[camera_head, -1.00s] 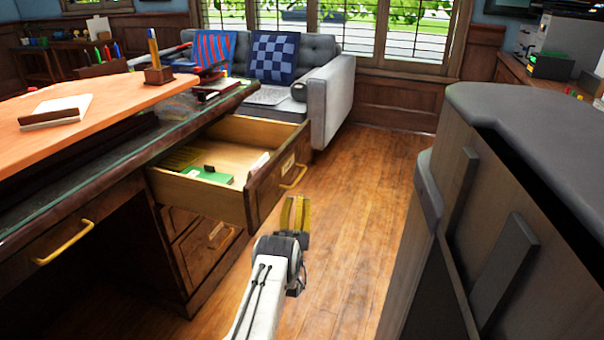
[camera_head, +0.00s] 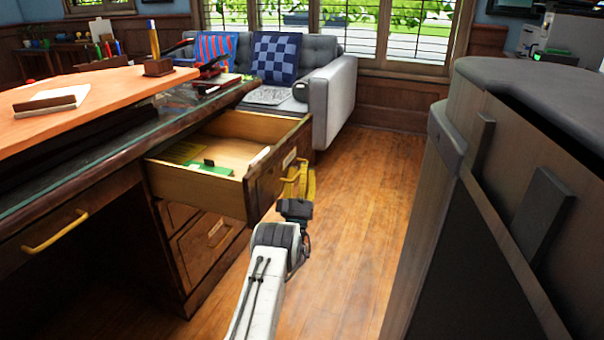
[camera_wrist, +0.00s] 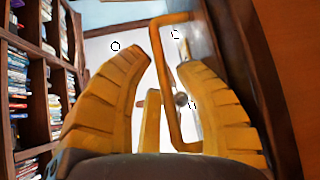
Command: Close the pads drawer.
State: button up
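The pads drawer (camera_head: 200,192) stands pulled out from the dark wooden desk, with its inside in plain view. My gripper (camera_head: 309,183) is at the drawer front, close beside the handle. In the wrist view my gripper (camera_wrist: 164,68) has its yellow fingers spread, with the handle bar showing between them. I cannot tell whether a finger touches the handle.
Closed drawers (camera_head: 205,240) sit below the open one. Another yellow handle (camera_head: 55,232) is on the desk at left. A dark grey-topped cabinet (camera_head: 530,95) stands close on the right. Wooden floor (camera_head: 375,190) is clear between it and the desk. A grey sofa (camera_head: 335,95) stands behind.

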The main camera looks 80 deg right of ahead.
jog(key=shift+o, duration=0.2)
grip_shut()
jog(key=shift+w, duration=0.1)
dwell(0.4)
